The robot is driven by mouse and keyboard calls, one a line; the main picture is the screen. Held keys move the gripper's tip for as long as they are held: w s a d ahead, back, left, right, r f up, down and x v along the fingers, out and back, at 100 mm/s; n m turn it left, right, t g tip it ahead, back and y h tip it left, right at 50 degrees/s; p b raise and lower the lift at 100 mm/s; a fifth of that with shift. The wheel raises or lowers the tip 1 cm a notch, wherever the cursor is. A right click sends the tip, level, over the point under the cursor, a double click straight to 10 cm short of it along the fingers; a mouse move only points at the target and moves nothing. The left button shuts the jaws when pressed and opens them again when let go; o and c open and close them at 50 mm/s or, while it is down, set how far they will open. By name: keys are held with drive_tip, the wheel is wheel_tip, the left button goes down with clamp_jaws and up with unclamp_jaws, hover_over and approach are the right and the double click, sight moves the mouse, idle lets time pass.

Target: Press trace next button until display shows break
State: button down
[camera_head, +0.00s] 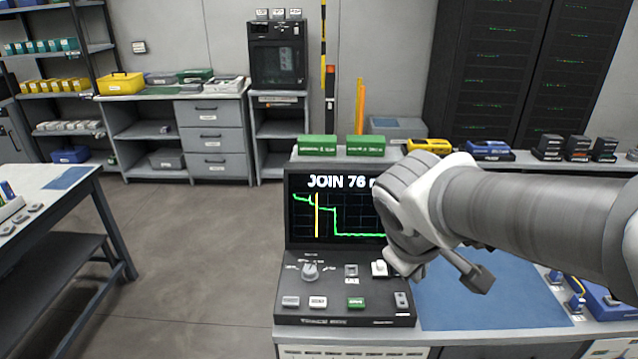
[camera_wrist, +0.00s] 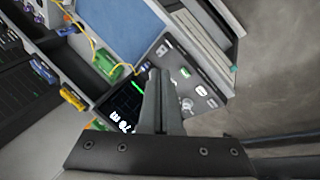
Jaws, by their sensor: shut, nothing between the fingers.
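The trace box (camera_head: 345,310) stands on the bench in the head view, with a dark display (camera_head: 330,215) that reads "JOIN 76" and shows a green stepped trace with a pale upright line. My arm hides the display's right end. The panel carries a knob (camera_head: 310,271), a white button (camera_head: 380,268), a green button (camera_head: 356,302) and pale buttons (camera_head: 318,301); their labels are too small to read. My gripper (camera_head: 418,276) is at the panel's right side. In the wrist view my gripper (camera_wrist: 160,72) is shut and empty, overlapping the panel (camera_wrist: 190,75); contact cannot be told.
A blue mat (camera_head: 485,300) lies right of the box. Blue devices (camera_head: 600,300) stand at the bench's right. A second table (camera_head: 75,185) is at left, with open floor between.

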drive_tip(key=w+a+f+n+t+h, duration=0.1)
drive_tip(key=w+a+f+n, duration=0.2)
drive_tip(key=w+n, duration=0.15)
drive_tip(key=w+a+f+n+h, duration=0.1)
drive_tip(key=w+a+f+n, duration=0.2)
drive_tip(key=w, duration=0.2)
drive_tip(key=n+t+y+b, duration=0.1)
drive_tip(key=n+t+b, duration=0.1)
drive_tip(key=n, duration=0.6)
hover_over(314, 304)
wheel_tip(314, 304, down, 8)
drive_tip(key=shift+r+m, duration=0.1)
drive_tip(key=shift+m, duration=0.15)
wheel_tip(314, 304, down, 7)
drive_tip(key=b, duration=0.5)
drive_tip(key=shift+s, duration=0.1)
drive_tip(key=shift+f+b, duration=0.9)
drive_tip(key=shift+b, duration=0.05)
drive_tip(key=shift+f, duration=0.1)
drive_tip(key=shift+f+b, duration=0.3)
drive_tip(key=shift+b, duration=0.25)
